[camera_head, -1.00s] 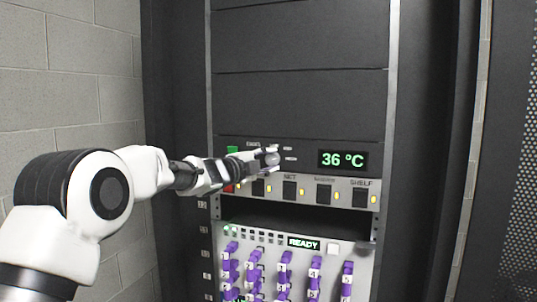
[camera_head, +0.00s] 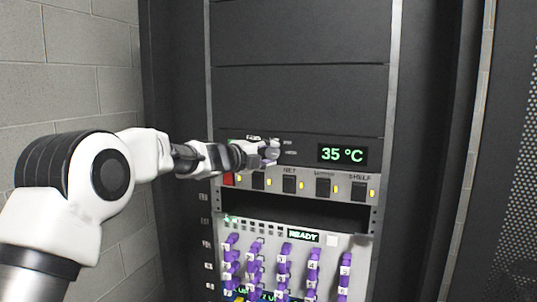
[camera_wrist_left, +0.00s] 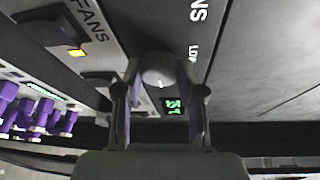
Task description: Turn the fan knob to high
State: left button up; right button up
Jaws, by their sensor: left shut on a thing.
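The round grey fan knob (camera_head: 272,154) sits on the dark panel left of the temperature display. My left gripper (camera_head: 270,151) is shut on it, with a finger on either side. In the left wrist view the knob (camera_wrist_left: 158,70) lies between the two fingertips (camera_wrist_left: 158,84), and a short white mark shows on its face. A "LOW" label is beside it there; the other position labels are too small or covered to read. The green display (camera_head: 343,154) reads 35 °C. My right gripper is not in view.
Just below is a strip of black switches (camera_head: 289,184) with yellow lamps, and a red part (camera_head: 228,179) at its left end. Lower down is a panel with purple plugs (camera_head: 285,265) and a READY display (camera_head: 303,238). A block wall (camera_head: 80,80) stands at left.

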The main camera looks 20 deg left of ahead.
pick_arm(q)
jog(key=o, duration=1.1)
jog(key=v, duration=1.2)
jog(key=shift+w+d, duration=0.1)
jog(key=shift+w, duration=0.05)
